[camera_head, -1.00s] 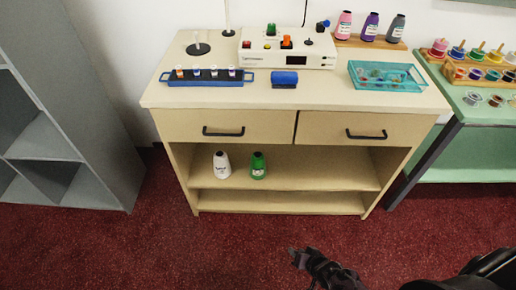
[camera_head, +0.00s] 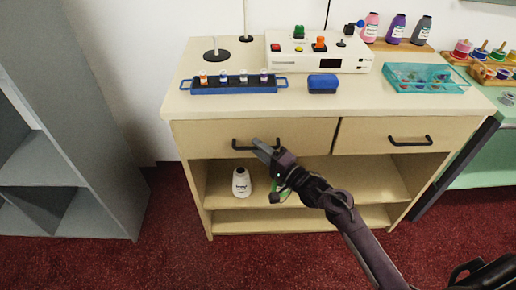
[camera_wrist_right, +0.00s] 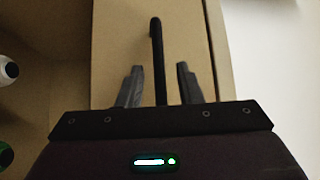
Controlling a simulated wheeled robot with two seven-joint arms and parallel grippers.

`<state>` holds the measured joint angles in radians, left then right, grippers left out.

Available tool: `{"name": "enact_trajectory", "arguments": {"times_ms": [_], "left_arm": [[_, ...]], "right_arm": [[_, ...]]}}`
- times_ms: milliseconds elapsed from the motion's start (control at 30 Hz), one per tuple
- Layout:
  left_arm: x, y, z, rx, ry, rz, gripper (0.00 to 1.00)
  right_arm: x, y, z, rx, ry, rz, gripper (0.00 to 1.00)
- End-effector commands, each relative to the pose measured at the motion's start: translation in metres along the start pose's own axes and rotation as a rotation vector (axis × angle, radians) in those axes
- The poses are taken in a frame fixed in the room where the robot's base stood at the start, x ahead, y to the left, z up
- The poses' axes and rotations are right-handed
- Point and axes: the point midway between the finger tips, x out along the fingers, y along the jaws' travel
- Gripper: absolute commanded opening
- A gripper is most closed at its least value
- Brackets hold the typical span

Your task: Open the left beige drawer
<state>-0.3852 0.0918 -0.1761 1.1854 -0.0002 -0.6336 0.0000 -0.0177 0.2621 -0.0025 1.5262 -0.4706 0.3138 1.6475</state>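The left beige drawer (camera_head: 207,138) is shut in the counter front in the head view. Its dark bar handle (camera_head: 241,148) is partly covered by my right gripper (camera_head: 265,147), which comes up from the lower right. In the right wrist view the handle (camera_wrist_right: 157,50) runs upright between the two fingers of my right gripper (camera_wrist_right: 159,82). The fingers are apart, with a gap on each side of the handle. How deep the handle sits between them is hard to tell. My left gripper is not in view.
The right drawer (camera_head: 370,136) is shut beside it. A white bottle (camera_head: 241,183) stands on the shelf below; a green one is mostly hidden behind my gripper. A blue rack (camera_head: 235,88), blue block (camera_head: 323,84) and teal tray (camera_head: 425,88) sit on top. A grey shelf unit (camera_head: 110,130) stands left.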

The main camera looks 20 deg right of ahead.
Motion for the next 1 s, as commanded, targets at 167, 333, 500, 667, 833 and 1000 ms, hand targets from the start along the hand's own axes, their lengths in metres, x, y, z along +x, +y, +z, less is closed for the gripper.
{"name": "enact_trajectory", "arguments": {"times_ms": [167,333,500,667,833,1000], "left_arm": [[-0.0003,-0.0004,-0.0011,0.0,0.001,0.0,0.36],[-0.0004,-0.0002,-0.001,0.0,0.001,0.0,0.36],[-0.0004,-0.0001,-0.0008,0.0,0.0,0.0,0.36],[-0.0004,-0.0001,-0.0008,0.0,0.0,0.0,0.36],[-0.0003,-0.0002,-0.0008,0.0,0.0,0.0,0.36],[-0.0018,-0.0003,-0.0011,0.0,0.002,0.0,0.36]], "right_arm": [[0.0104,0.0004,-0.0002,-0.001,0.001,0.001,0.32],[0.0107,0.0005,-0.0001,-0.001,0.001,0.002,0.32],[0.0106,0.0006,-0.0001,-0.001,0.001,0.002,0.18],[0.0105,0.0006,-0.0001,-0.001,0.001,0.002,0.0],[0.0104,0.0008,-0.0002,-0.001,0.001,0.002,0.0],[0.0094,0.0001,0.0007,-0.001,0.001,0.003,0.0]]}}
